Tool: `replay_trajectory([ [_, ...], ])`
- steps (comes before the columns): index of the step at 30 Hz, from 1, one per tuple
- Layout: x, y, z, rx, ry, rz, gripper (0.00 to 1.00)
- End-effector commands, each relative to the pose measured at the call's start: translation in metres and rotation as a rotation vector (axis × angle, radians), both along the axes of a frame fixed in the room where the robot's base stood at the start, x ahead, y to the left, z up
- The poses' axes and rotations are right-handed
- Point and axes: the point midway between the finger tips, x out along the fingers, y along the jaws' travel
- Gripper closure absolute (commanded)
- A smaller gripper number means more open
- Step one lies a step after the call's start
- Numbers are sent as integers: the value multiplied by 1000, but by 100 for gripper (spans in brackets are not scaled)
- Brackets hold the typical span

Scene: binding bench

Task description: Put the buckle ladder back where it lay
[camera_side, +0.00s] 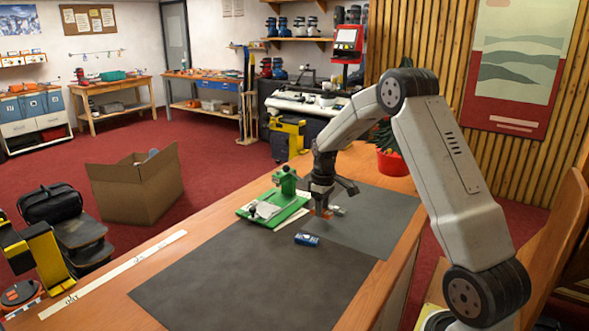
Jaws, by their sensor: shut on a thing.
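My gripper (325,208) points down, low over the dark grey mat (250,278) on the wooden bench, just right of a green fixture (285,182). It is shut on a small pale piece (339,211) that shows at the right of the fingertips, which I take to be the buckle ladder. The fingers hide most of it. I cannot tell whether it touches the mat. A pale and dark piece (265,210) lies on the green base of the fixture.
A white ruler strip (115,272) lies along the bench's left edge. A red pot with a plant (395,162) stands behind my arm. The near mat is clear.

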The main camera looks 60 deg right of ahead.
Motion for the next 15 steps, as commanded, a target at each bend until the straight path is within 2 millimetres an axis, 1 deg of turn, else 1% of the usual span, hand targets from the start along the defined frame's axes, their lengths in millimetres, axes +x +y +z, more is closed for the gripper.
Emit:
replay_trajectory([
  [3,3,-2,-9,1,2,0,100],
  [9,3,-1,-30,1,2,0,100],
  [15,3,-2,-35,0,0,0,100],
])
